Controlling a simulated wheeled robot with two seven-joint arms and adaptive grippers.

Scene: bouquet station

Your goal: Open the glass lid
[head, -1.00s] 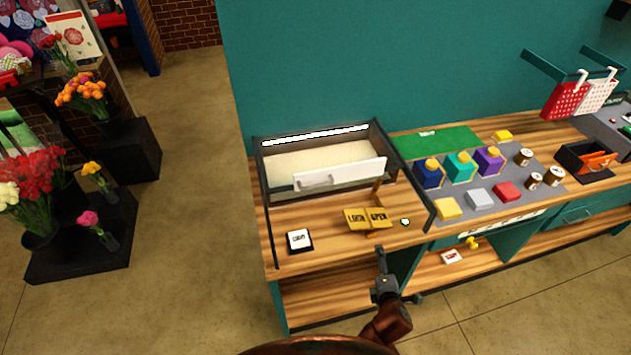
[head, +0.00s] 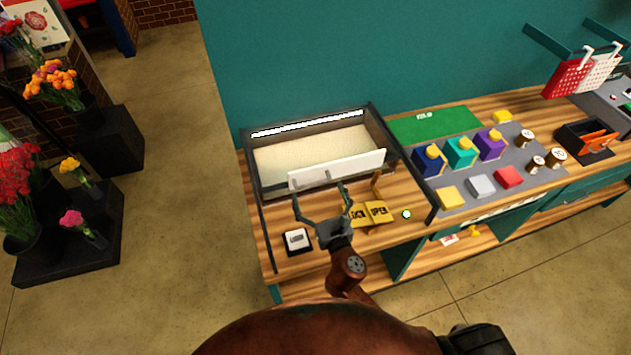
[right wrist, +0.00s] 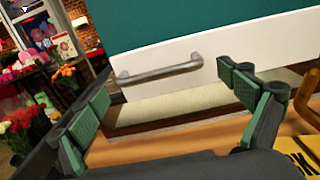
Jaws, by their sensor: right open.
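A pale front panel (head: 352,168) with a grey bar handle, apparently the glass lid, stands tilted across the front of a dark-framed display case on the wooden counter. The panel fills the upper part of the right wrist view (right wrist: 280,45), with its bar handle (right wrist: 160,71) between my fingers in the picture. My right gripper (head: 319,194) is open and empty, just in front of the panel. Its fingers (right wrist: 168,98) appear apart from the handle. My left gripper is not in view.
A small black-and-white block (head: 298,241) lies to the left. The case's dark frame (head: 396,150) rises on the right. A green mat (head: 435,123) lies beyond it.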

